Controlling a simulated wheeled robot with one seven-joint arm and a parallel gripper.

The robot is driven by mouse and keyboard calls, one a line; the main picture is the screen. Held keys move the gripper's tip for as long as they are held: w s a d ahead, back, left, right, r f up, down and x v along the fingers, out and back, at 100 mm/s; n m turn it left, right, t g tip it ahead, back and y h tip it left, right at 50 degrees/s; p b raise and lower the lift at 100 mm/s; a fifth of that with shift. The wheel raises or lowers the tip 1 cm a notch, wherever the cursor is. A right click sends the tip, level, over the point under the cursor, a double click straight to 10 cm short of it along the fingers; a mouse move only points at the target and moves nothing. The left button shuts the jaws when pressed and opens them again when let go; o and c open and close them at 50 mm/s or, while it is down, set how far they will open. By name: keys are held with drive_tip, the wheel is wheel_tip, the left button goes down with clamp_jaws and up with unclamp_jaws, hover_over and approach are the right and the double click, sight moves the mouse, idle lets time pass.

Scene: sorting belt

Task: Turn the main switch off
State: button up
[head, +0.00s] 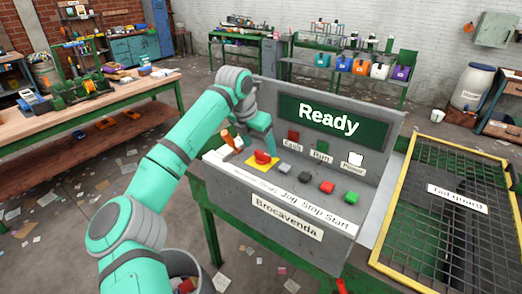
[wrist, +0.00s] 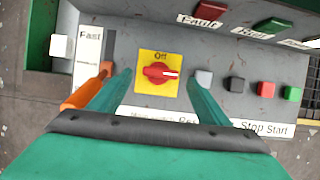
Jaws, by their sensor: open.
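The main switch (wrist: 158,73) is a red rotary knob on a yellow plate with "Off" printed at its top. Its white mark points to the right, not up at "Off". In the head view the red knob (head: 262,157) sits at the left of the grey console. My gripper (wrist: 159,78) is open, with one teal finger on each side of the knob. I see a gap on both sides, and no clear contact. In the head view my gripper (head: 262,140) hangs just above and behind the switch, with its fingertips partly hidden.
An orange lever (wrist: 88,88) beside a "Fast" label stands close to my left finger. Grey, black, red and green buttons (head: 326,187) lie to the right. The display (head: 330,120) reads "Ready". A yellow-framed mesh guard (head: 440,200) is further right. A bin (head: 190,268) stands below.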

sight(262, 152)
drive_tip(key=shift+x, duration=1.65)
drive_tip(key=shift+d, duration=0.15)
drive_tip(key=c, duration=1.1)
drive_tip(key=shift+o, duration=0.2)
drive_tip(key=shift+w+r, duration=0.1)
